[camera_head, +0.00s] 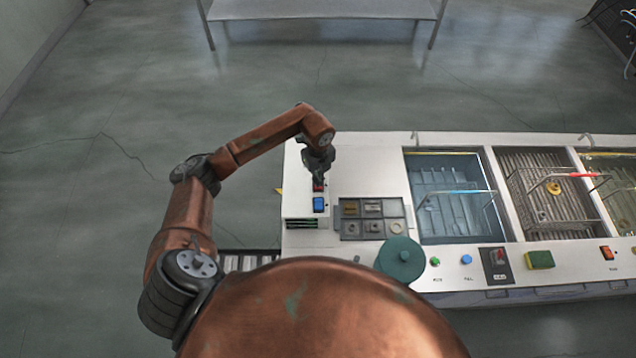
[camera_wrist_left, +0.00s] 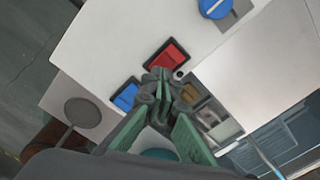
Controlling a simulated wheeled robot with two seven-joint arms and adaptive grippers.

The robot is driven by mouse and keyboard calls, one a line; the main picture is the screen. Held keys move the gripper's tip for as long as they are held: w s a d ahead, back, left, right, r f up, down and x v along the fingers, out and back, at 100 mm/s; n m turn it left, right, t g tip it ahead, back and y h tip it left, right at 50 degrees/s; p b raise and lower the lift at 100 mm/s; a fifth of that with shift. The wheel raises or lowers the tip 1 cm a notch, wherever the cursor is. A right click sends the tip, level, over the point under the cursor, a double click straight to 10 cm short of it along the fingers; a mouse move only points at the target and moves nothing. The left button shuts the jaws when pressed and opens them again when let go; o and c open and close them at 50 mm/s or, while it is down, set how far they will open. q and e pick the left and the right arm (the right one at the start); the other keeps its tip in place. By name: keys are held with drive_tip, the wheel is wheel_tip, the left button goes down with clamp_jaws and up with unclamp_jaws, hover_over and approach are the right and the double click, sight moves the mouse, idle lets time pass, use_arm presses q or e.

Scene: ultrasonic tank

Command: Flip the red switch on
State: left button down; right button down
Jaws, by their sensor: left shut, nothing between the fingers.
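A red rocker switch (camera_head: 318,187) sits on the white housing at the left end of the tank unit. It shows more fully in the left wrist view (camera_wrist_left: 166,60), in a dark frame. My left gripper (camera_head: 319,177) is over it and covers part of it in the head view. In the wrist view the green fingertips (camera_wrist_left: 161,86) are shut and empty, close to the red switch's near edge. I cannot tell whether they touch it. A blue rocker switch (camera_head: 319,204) is beside the red one, and also shows in the wrist view (camera_wrist_left: 126,95). My right gripper is not in view.
A tray of small parts (camera_head: 339,226) and a dark green round lid (camera_head: 400,258) lie right of the switches. Liquid-filled tank (camera_head: 455,230) stands further right. The front panel has another red switch (camera_head: 500,257), buttons and a sponge (camera_head: 540,259).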

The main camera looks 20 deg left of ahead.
use_arm(q)
drive_tip(key=shift+f+b, duration=0.8)
drive_tip(key=shift+f, duration=0.4)
idle(0.5)
drive_tip(key=shift+r, duration=0.1)
drive_tip(key=shift+r+p, duration=0.7)
drive_tip(key=shift+r, duration=0.15)
drive_tip(key=shift+r+p, duration=1.55)
drive_tip(key=shift+r, duration=1.05)
drive_tip(key=shift+f, duration=0.1)
